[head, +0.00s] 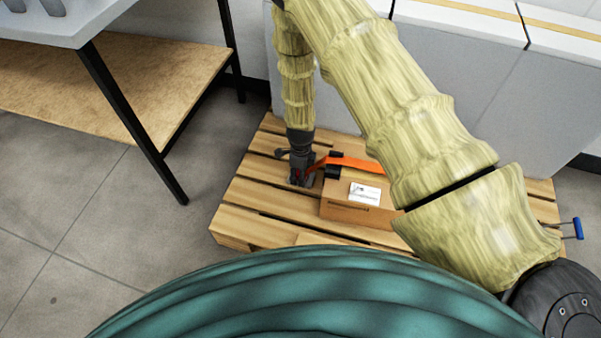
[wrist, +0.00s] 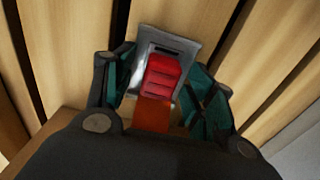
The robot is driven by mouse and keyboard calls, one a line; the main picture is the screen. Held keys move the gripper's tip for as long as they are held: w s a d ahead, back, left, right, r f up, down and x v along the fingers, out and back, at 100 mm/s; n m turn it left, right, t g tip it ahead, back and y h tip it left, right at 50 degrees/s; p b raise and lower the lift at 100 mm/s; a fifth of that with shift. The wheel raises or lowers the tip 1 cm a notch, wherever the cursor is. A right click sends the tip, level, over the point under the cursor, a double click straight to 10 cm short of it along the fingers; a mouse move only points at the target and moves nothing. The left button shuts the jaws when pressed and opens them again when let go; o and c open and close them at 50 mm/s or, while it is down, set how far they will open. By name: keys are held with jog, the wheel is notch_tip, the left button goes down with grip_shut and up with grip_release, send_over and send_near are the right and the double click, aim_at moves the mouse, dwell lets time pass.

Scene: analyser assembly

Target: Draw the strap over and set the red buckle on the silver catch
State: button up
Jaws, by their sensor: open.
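The red buckle (wrist: 163,77) lies over the silver catch (wrist: 188,48), whose plate shows around it in the wrist view; I cannot tell whether it is latched. The orange strap (head: 352,162) runs from the top of the cardboard box (head: 345,208) down to the left toward the buckle; its end also shows below the buckle in the wrist view (wrist: 152,114). My gripper (head: 299,176) is low over the pallet, left of the box. In the wrist view its two fingers (wrist: 160,85) stand apart on either side of the buckle, with the jaws open.
The box stands on a wooden slatted pallet (head: 232,222) with bare slats at left. A blue-handled lever (head: 578,228) sticks out at the right end. A grey cabinet (head: 490,85) stands behind. A table with a black leg (head: 135,125) and a wooden shelf (head: 90,95) is at left.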

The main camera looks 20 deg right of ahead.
jog(key=shift+r+p, duration=3.05)
jog(key=shift+r, duration=0.45)
